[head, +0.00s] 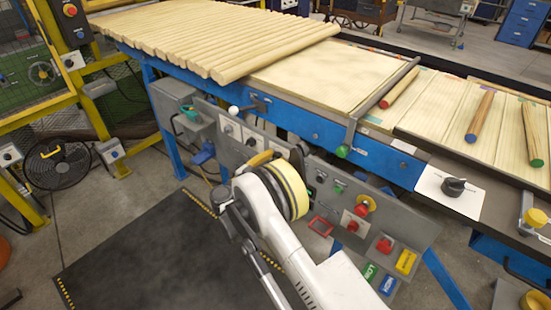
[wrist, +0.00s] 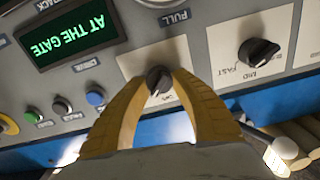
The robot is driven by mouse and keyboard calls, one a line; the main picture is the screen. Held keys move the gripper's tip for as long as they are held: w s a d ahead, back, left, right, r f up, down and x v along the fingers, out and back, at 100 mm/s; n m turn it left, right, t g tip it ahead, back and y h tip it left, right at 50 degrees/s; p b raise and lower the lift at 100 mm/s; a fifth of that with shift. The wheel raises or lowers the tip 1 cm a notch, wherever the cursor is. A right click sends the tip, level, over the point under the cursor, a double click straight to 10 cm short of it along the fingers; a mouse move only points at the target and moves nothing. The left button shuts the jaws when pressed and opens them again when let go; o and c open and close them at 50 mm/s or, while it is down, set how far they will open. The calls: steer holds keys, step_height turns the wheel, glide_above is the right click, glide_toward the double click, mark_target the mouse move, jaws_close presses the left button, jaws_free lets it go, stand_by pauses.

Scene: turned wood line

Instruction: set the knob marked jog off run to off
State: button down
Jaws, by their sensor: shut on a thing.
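In the wrist view a small black knob (wrist: 156,76) stands on a white plate (wrist: 130,62) on the grey panel. The plate's print is mostly covered by my fingers, so I cannot read its full marking or the knob's setting. My gripper (wrist: 159,82) has its two yellow fingers closed in on the knob from both sides. In the head view my wrist hides this knob and most of the gripper; a bit of yellow finger shows at the panel.
A second black knob (wrist: 259,52), marked with FAST and MID, is close by on the right. A green-lit display (wrist: 75,32) reads AT THE GATE. A blue button (wrist: 96,98) sits near my left finger. A red mushroom button (head: 362,210) stands farther right on the panel (head: 411,224).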

steer(key=n, duration=0.4)
steer(key=shift+n, duration=0.3)
steer(key=shift+w+n, duration=0.1)
steer(key=shift+n, duration=2)
steer(key=c, duration=1)
jaws_free()
steer(key=shift+c, duration=0.2)
steer(key=shift+a, duration=0.1)
